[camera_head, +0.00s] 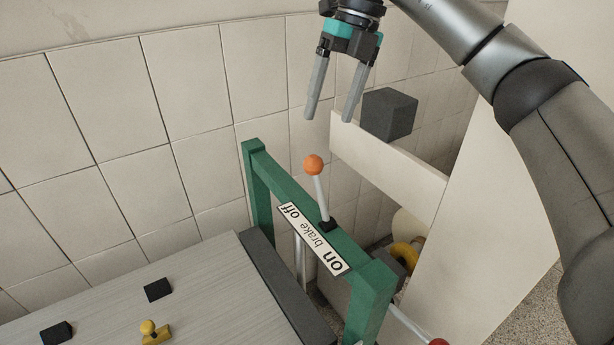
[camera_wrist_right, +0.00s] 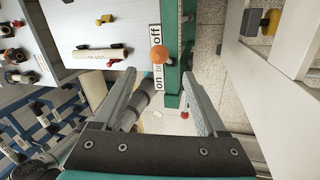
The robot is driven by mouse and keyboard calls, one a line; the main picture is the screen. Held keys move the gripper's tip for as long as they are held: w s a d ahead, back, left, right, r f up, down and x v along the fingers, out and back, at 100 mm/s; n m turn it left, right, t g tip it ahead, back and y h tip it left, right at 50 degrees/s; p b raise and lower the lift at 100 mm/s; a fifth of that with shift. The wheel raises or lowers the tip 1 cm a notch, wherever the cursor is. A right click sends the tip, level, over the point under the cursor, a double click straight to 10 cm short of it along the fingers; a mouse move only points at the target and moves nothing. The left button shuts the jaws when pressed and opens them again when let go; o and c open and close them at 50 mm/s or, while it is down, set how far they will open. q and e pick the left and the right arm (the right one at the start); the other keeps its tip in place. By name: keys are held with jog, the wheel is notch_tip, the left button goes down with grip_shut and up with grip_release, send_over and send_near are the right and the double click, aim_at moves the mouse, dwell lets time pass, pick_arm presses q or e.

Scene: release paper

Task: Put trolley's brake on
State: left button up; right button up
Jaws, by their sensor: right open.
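The brake lever is a pale rod with an orange ball knob (camera_head: 313,165), standing on the green trolley frame (camera_head: 290,187). Its rod leans slightly toward the far, "off" end of the white brake label (camera_head: 312,238); the "on" end is nearer me. My right gripper (camera_head: 330,117) is open and empty above the knob, fingers pointing down, not touching it. In the right wrist view the orange knob (camera_wrist_right: 159,57) shows just beyond and between the open fingertips (camera_wrist_right: 158,76), beside the label. My left gripper is not in view.
The trolley's grey top (camera_head: 215,290) carries black blocks (camera_head: 158,290) and a yellow piece (camera_head: 153,332). A dark cube (camera_head: 388,114) sits on a white ledge (camera_head: 390,163) right of the lever. A tiled wall (camera_head: 180,130) stands behind. The air around the knob looks clear.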

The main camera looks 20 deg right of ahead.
aim_at(319, 193)
jog(key=p+x, duration=0.1)
jog(key=x, duration=1.3)
jog(key=shift+a+f, duration=0.25)
jog(key=shift+f, duration=0.1)
grip_shut()
jog(key=shift+r, duration=0.1)
dwell(0.6)
